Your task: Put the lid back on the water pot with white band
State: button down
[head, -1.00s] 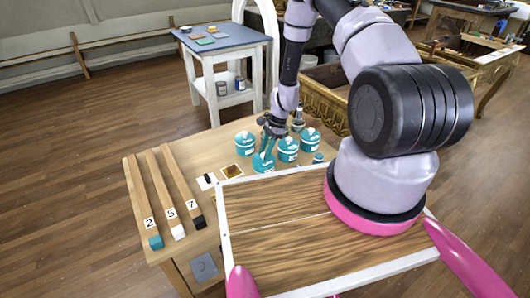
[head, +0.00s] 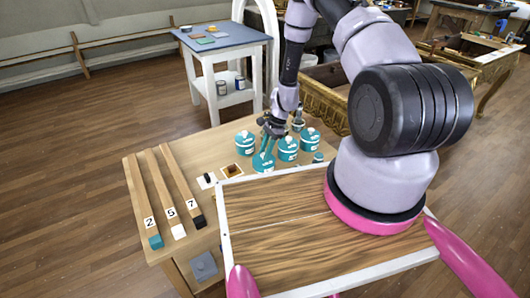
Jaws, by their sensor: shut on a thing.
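Several teal pots with pale lids and knobs stand close together at the back of the wooden table: a left pot (head: 245,144), a middle-right pot (head: 288,150) and a right pot (head: 310,141). A front pot (head: 263,163) stands nearest me, under my gripper.
A small teal item (head: 318,157) stands right of the pots. A white card with a dark piece (head: 207,179) and a brown square (head: 231,171) lie left of them. Numbered wooden bars (head: 165,195) lie along the table's left side. A white-rimmed wooden tray (head: 280,240) fills the front.

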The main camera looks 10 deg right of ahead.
jog(key=c, duration=0.5)
grip_release()
jog(key=shift+o, duration=0.2)
jog(key=o, duration=0.4)
jog(key=shift+r, duration=3.5)
